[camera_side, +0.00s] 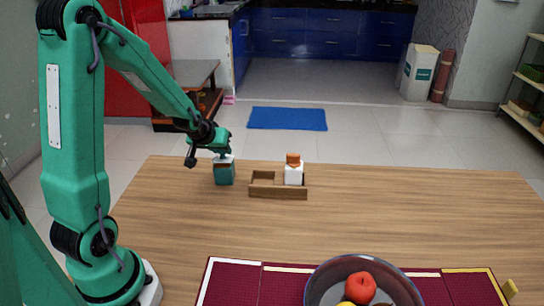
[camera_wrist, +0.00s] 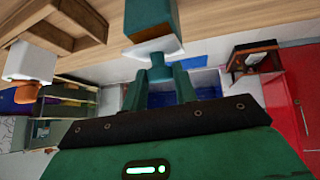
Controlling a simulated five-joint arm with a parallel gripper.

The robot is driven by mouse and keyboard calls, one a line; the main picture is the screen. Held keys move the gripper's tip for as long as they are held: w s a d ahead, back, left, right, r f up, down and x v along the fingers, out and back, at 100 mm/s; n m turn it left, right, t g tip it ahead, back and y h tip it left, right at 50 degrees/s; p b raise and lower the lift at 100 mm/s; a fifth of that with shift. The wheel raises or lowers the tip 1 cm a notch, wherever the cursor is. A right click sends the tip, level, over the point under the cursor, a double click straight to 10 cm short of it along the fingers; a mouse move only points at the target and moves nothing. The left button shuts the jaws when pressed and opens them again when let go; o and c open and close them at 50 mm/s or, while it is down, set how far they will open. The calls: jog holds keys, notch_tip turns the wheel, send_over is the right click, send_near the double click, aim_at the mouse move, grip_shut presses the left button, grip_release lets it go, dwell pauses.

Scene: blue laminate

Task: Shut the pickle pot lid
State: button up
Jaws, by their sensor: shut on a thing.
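A teal pot (camera_side: 224,177) stands on the wooden table, left of a small wooden tray. Its white lid (camera_side: 224,159) is at the pot's top; the lid also shows in the wrist view (camera_wrist: 153,47) beside the pot's teal body (camera_wrist: 150,16). My gripper (camera_side: 222,150) is above the pot, shut on the lid's teal knob (camera_wrist: 157,70). In the wrist view my two fingers (camera_wrist: 160,82) stand on either side of the knob. I cannot tell whether the lid is fully seated on the rim.
The wooden tray (camera_side: 278,194) is right of the teal pot. A white pot (camera_side: 294,176) with an orange-brown top stands at its right end. A fruit bowl (camera_side: 322,284) sits on a dark red mat (camera_side: 232,284) at the front. The table between is clear.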

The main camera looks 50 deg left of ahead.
jog(key=o, duration=1)
jog(key=shift+s+r, duration=0.1)
jog(key=shift+v, duration=3.75)
